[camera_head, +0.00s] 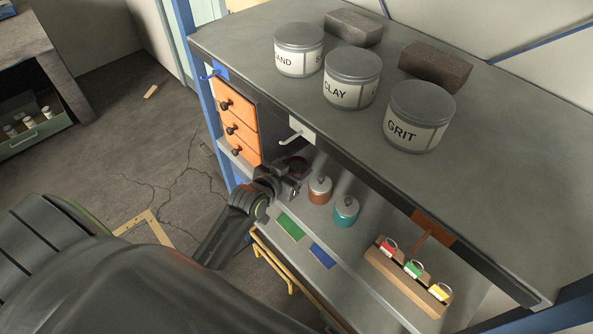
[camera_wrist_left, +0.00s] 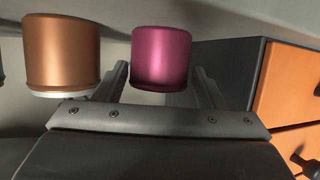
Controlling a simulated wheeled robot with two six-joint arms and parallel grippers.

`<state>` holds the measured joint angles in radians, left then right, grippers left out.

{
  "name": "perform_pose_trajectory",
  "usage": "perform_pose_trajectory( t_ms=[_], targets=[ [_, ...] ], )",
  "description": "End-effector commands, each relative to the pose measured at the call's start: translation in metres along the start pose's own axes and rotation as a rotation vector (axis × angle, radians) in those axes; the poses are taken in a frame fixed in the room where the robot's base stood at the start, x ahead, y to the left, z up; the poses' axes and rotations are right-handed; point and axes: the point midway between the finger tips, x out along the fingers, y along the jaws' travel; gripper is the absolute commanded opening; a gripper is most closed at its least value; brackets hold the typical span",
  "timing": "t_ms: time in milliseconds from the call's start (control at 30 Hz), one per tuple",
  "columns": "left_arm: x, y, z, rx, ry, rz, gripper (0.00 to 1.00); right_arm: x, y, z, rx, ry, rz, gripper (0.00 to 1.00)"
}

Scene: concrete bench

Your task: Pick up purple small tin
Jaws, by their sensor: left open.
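The purple small tin (camera_wrist_left: 161,58) shows in the left wrist view, between the two fingers of my left gripper (camera_wrist_left: 160,78). The fingers are apart, with a visible gap on the right side; I cannot tell whether the left one touches the tin. In the head view my left gripper (camera_head: 286,181) reaches onto the shelf under the bench top, and it mostly hides the purple tin (camera_head: 298,165). A copper-brown tin (camera_head: 320,190) stands just right of the gripper; it also shows at the left in the wrist view (camera_wrist_left: 62,55).
A teal tin (camera_head: 346,211) stands on the shelf (camera_head: 282,253) beyond the brown one. Green (camera_head: 290,227) and blue (camera_head: 322,256) patches lie in front. A drawer unit (camera_head: 238,125) is close on the left. The bench top (camera_head: 300,95) overhangs the shelf.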

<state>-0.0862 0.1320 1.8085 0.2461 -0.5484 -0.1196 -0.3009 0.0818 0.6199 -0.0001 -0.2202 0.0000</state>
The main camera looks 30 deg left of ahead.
Motion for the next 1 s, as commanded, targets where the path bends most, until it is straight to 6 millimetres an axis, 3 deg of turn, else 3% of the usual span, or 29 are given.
perform_pose_trajectory(
  t_ms=[233, 567, 867, 1000],
  targets=[
    [0.028, 0.001, 0.0, 0.001, 0.0, 0.0, 0.64, -0.002, -0.003, -0.001, 0.001, 0.0, -0.004, 0.36],
    [0.033, 0.001, 0.001, 0.0, 0.0, -0.001, 0.64, -0.002, -0.003, -0.001, 0.002, 0.001, -0.004, 0.36],
    [0.032, 0.001, 0.001, 0.0, 0.0, -0.001, 0.25, -0.002, -0.003, -0.001, 0.002, 0.001, -0.004, 0.36],
    [0.032, 0.001, 0.0, 0.0, 0.002, -0.001, 0.25, -0.003, -0.003, -0.001, 0.001, 0.001, -0.004, 0.36]
  ],
)
